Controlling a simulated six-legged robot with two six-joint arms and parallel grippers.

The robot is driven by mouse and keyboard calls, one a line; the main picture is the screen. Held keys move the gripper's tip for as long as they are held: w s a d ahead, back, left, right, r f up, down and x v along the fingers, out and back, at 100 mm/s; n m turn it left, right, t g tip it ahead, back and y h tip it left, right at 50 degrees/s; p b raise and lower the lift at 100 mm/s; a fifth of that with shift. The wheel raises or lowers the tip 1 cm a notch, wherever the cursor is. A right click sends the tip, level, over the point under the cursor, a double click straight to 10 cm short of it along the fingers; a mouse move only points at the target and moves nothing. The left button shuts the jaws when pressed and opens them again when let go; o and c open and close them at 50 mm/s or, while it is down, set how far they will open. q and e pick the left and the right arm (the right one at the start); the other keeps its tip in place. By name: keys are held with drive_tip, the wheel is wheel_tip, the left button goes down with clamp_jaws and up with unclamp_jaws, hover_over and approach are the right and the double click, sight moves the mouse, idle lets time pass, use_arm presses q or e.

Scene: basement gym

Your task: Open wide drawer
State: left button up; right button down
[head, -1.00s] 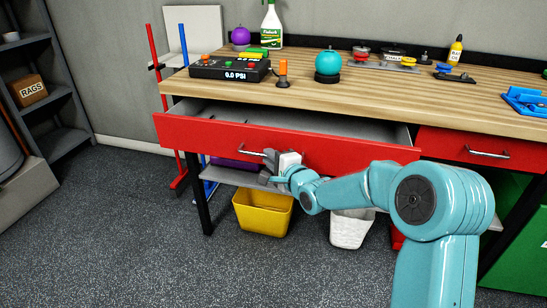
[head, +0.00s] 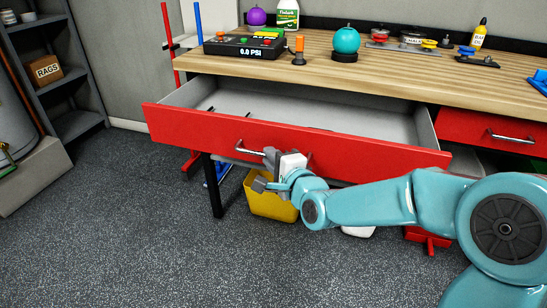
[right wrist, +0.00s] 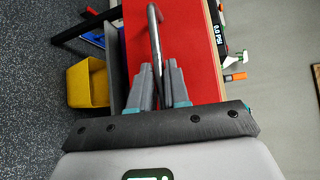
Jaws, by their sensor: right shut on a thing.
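The wide red drawer (head: 350,150) under the wooden workbench stands well open. Its grey inside shows behind the red front, with a few small dark items at the left end. Its metal bar handle (head: 247,149) is on the front. My right gripper (head: 268,158) is at the right part of this handle, shut on it. In the right wrist view the handle (right wrist: 155,45) runs between the two grey fingers of my right gripper (right wrist: 158,75), with the red drawer front (right wrist: 195,50) behind it. My left gripper is not in view.
The workbench top (head: 410,72) carries a black box with a display (head: 243,46), a teal ball (head: 346,40) and several other items. A second red drawer (head: 480,135) at right is closed. A yellow bin (head: 265,204) stands below. The floor at left is clear.

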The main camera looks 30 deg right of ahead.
drive_tip(key=c, duration=1.2)
unclamp_jaws()
drive_tip(key=shift+o, duration=0.2)
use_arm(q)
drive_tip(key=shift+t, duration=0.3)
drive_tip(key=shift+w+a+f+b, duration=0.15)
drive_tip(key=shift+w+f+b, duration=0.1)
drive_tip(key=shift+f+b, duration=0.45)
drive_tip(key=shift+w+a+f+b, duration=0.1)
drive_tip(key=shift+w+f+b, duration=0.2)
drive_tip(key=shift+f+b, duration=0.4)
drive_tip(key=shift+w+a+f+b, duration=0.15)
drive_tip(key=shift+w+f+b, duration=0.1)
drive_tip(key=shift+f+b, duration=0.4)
use_arm(e)
drive_tip(key=s+a+r, duration=0.1)
drive_tip(key=s+r, duration=0.1)
drive_tip(key=s, duration=1.4)
drive_tip(key=shift+r, duration=0.15)
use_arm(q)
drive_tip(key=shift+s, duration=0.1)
use_arm(e)
drive_tip(key=shift+s, duration=0.1)
